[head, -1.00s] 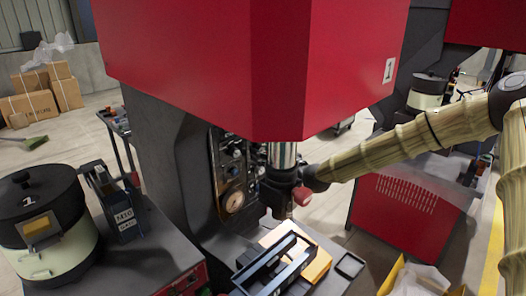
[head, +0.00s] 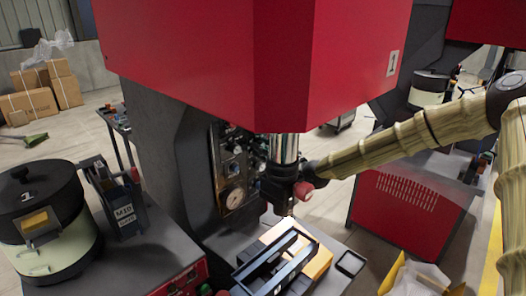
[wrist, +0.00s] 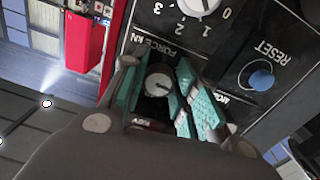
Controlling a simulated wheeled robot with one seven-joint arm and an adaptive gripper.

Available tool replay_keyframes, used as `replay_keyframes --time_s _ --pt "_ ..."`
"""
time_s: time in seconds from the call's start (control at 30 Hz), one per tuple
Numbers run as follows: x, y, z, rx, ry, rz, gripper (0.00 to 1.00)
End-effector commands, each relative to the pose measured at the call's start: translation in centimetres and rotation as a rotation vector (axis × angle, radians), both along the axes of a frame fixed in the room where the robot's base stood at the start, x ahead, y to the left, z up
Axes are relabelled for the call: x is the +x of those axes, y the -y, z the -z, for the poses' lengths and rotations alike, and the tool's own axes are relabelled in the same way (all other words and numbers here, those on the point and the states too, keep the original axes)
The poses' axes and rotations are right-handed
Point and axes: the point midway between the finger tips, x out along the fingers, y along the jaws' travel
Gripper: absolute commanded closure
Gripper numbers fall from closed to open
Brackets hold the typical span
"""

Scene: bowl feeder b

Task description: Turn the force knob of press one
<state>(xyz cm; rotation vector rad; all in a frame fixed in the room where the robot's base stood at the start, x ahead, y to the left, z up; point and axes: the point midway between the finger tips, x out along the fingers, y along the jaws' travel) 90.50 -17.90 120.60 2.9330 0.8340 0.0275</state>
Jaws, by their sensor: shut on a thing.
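The force knob (wrist: 158,84) is a small round dial with a pale pointer, on a dark panel below the label "FORCE KN" in the wrist view. My gripper (wrist: 160,95) has its teal-padded fingers on both sides of this knob and is shut on it. The knob is hidden there by my gripper.
A larger dial (wrist: 198,5) with numbers 0 to 3 and a blue reset button (wrist: 261,79) are close to my fingers. A lidded bowl feeder (head: 45,220) stands at the left.

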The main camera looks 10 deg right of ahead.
Motion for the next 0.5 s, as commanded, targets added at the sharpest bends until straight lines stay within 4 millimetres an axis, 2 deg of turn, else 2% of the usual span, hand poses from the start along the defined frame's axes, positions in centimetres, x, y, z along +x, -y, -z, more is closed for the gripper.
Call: replay_keyframes --time_s 0.5 --pt "0.22 0.18 -0.33 0.336 -0.204 0.004 0.94"
